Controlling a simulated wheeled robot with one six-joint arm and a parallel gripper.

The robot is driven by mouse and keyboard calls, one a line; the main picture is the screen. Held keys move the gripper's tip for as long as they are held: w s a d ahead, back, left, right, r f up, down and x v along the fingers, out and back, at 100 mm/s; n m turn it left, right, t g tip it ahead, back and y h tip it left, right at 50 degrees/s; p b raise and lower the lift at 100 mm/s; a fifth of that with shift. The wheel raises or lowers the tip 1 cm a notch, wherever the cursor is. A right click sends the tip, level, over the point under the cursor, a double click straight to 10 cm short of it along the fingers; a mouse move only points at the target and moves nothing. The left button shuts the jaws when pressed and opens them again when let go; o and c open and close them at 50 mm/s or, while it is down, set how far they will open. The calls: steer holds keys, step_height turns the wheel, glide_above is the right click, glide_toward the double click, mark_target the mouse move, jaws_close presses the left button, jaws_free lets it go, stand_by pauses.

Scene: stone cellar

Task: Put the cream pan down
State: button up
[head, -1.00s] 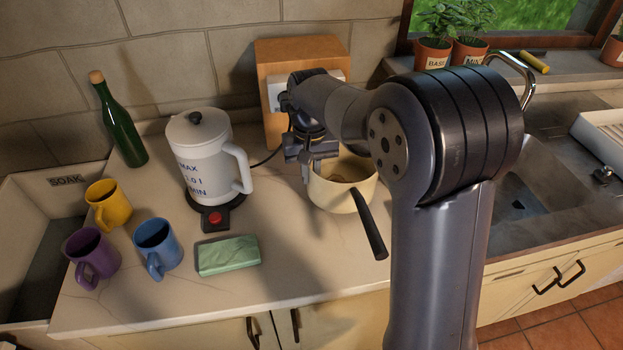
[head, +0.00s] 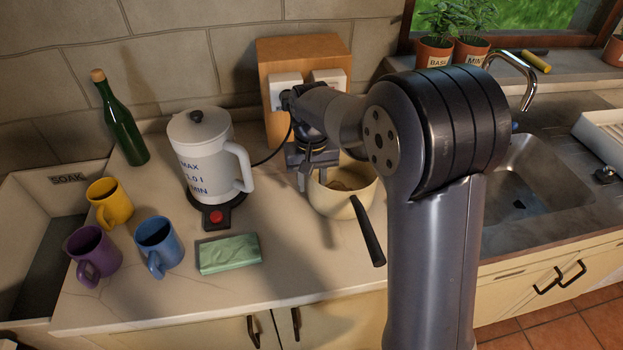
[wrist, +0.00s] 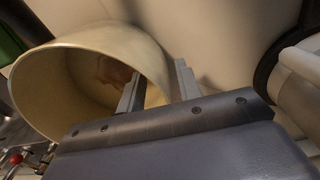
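The cream pan (head: 341,204) is upright on the counter (head: 290,262), right of the kettle, its dark handle (head: 367,229) pointing toward the front right. A brownish patch shows inside it. My gripper (head: 313,178) is at the pan's left rim. In the wrist view, the pan (wrist: 60,84) lies at the left, and my gripper (wrist: 157,90) has its fingers apart, one inside the pan and one outside, with the wall between them and space visible. The far side of the pan is partly hidden by my arm.
A white kettle (head: 205,155) stands close left on its base. A wooden socket block (head: 301,50) stands behind. A sink (head: 520,185) is at the right.

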step_height(320, 180, up, 12)
steer(key=shift+r, duration=0.15)
stand_by(0.4)
step_height(320, 180, down, 13)
steer(key=shift+r, duration=1.8)
